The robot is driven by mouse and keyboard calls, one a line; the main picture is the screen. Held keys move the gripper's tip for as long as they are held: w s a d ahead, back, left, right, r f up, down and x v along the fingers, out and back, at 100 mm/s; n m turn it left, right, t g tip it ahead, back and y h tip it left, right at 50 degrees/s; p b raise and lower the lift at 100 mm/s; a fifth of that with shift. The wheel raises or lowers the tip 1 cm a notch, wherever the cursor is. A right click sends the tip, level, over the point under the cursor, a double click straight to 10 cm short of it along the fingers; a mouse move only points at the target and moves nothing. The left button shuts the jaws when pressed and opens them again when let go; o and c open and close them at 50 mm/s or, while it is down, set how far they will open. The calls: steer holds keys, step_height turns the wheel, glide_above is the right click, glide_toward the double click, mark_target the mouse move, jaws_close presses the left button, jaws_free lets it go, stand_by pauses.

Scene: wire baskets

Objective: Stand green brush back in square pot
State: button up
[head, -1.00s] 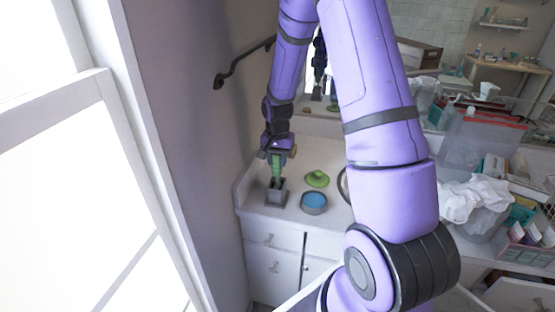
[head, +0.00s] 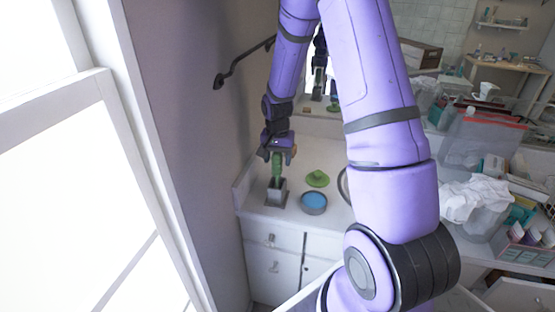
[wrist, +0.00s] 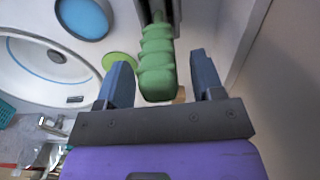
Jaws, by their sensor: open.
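The green brush (head: 277,167) stands upright in the grey square pot (head: 276,192) on the white counter, its green handle up. In the wrist view the ridged green handle (wrist: 157,62) rises out of the dark pot (wrist: 158,10) and ends between my fingers. My gripper (head: 277,151) is just above the handle, at its top end. In the wrist view my gripper (wrist: 163,80) is open, with a gap on both sides of the handle. The part of the brush inside the pot is hidden.
A round container with a blue inside (head: 314,202) and a green lid-like object (head: 317,178) are to the right of the pot. A wall with a dark rail (head: 232,72) is close on the left. Bins and crumpled white cloth (head: 474,199) crowd the right counter.

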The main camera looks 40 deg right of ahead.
steer(key=shift+r, duration=3.65)
steer(key=shift+s+a, duration=0.1)
steer(key=shift+s, duration=0.1)
